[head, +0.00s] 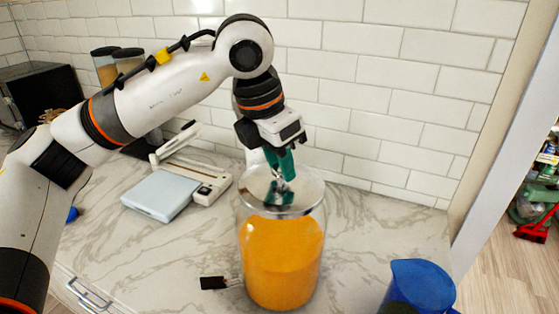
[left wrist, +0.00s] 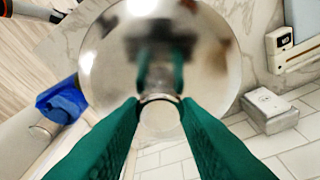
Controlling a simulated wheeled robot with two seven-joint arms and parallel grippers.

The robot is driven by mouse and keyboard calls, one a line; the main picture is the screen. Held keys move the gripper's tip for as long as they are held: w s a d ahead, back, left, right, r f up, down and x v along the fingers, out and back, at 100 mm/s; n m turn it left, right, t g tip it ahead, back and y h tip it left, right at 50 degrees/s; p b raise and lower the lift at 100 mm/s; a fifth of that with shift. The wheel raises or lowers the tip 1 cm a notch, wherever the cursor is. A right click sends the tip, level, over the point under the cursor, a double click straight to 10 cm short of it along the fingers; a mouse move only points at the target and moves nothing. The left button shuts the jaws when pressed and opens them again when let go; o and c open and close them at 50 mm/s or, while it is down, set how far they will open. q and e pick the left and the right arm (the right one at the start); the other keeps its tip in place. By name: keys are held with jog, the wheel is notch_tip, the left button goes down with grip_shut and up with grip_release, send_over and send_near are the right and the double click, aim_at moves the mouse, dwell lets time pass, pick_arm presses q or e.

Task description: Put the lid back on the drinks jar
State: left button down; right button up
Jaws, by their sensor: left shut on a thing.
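The drinks jar (head: 282,262) is a clear cylinder of orange drink standing on the marble counter, with a dark tap at its lower left. The round shiny metal lid (head: 308,193) is at the top of the jar, roughly level and in line with it. I cannot tell whether it touches the rim. My left gripper (head: 280,174) points down over the jar, its green fingers shut on the lid's knob. In the left wrist view the lid (left wrist: 105,60) fills the upper middle, below the fingertips (left wrist: 160,98), and hides the jar. My right gripper is not in view.
A blue jug (head: 420,285) stands at the front right. A pale blue flat-topped box (head: 160,194) and a white device (head: 207,180) lie left of the jar. Lidded canisters (head: 105,66) stand at the back left.

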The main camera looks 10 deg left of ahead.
pick_arm(q)
jog(key=shift+f+b, duration=0.15)
jog(key=shift+b, duration=0.35)
dwell(1.0)
dwell(0.3)
jog(key=c, duration=0.5)
grip_release()
jog(key=shift+r+p, duration=2.25)
jog(key=shift+r, duration=1.3)
